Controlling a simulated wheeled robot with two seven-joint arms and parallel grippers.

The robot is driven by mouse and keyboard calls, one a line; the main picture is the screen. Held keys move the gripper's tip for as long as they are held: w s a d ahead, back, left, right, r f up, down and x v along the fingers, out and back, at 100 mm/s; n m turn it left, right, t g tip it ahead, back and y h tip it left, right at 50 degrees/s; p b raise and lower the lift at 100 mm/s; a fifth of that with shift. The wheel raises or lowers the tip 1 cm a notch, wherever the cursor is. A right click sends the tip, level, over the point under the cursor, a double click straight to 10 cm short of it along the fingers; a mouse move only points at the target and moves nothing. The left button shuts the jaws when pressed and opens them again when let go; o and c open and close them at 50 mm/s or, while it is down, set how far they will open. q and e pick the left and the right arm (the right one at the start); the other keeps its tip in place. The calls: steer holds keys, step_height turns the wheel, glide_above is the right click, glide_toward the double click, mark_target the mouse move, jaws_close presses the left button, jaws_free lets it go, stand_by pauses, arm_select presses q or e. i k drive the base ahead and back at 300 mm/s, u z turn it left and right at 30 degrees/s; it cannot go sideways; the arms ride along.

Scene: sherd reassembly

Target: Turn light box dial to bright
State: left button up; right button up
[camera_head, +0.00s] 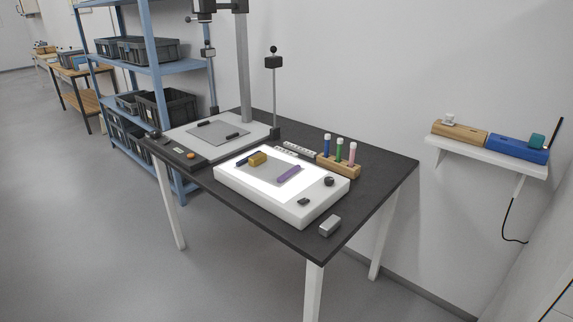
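The light box (238,192) is a white slab on the dark table, with a white, lit-looking top panel. A round dark knob (328,181), which looks like the dial, sits on the box's right side; its pointer setting is too small to read. A smaller dark piece (303,202) sits near the box's front right corner; I cannot tell if it is a switch. A grey sheet, a yellow-brown block (257,159) and a purple bar (289,173) lie on the panel. Neither of my grippers is in view.
The dark table (378,170) also holds a stand with a grey base (178,134), a wooden rack (340,168) of coloured tubes behind the dial, and a small grey block (329,226) at the front right. A wall shelf (482,155) is at right. Floor at left is clear.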

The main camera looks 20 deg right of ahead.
mark_target(328, 181)
steer(key=z, duration=0.1)
steer(key=i, duration=0.75)
steer(key=z, duration=0.55)
